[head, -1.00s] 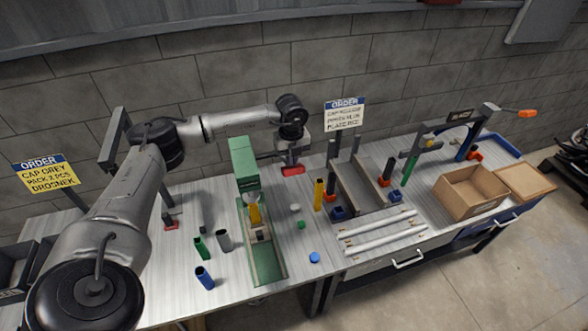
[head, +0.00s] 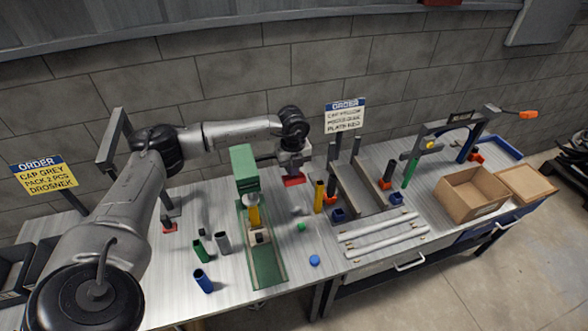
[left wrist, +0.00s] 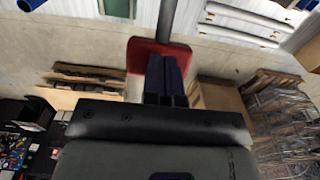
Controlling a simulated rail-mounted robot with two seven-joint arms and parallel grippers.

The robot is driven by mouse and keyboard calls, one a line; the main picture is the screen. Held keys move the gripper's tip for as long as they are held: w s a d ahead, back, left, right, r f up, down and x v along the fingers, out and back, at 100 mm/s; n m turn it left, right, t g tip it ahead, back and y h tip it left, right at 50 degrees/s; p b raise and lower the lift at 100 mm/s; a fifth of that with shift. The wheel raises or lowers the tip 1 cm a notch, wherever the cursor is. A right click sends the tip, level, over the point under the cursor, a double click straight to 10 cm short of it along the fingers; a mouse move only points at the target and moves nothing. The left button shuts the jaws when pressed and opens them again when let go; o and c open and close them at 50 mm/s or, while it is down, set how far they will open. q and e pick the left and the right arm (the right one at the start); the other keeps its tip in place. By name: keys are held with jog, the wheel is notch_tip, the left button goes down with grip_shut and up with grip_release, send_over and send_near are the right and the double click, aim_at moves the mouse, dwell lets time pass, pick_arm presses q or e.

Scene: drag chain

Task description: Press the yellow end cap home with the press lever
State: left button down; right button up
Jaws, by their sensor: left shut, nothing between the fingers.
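The green press (head: 243,163) stands mid-bench on a long green base (head: 268,265). A yellow part (head: 253,213) stands upright under its head; I cannot make out the end cap as a separate piece or how deep it sits. My left gripper (head: 293,176) is shut and empty, right of the press head, over a red piece (head: 293,181). In the left wrist view the shut fingers (left wrist: 165,75) point at this red piece (left wrist: 140,55), and a dark rod (left wrist: 167,18) runs to it, apparently the press lever. Contact is unclear. My right gripper is out of view.
Green (head: 200,250), grey (head: 222,243) and blue (head: 203,281) tubes stand left of the press. An open cardboard box (head: 470,190) sits at far right.

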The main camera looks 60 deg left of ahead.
pick_arm(q)
jog(key=shift+f, duration=0.15)
jog(key=shift+f, duration=0.15)
jog(key=shift+d+f+b, duration=0.3)
jog(key=shift+f+b, duration=0.2)
jog(key=shift+f, duration=0.1)
jog(key=shift+s, duration=0.1)
notch_tip(320, 180, up, 14)
jog(key=p, duration=1)
dwell(0.4)
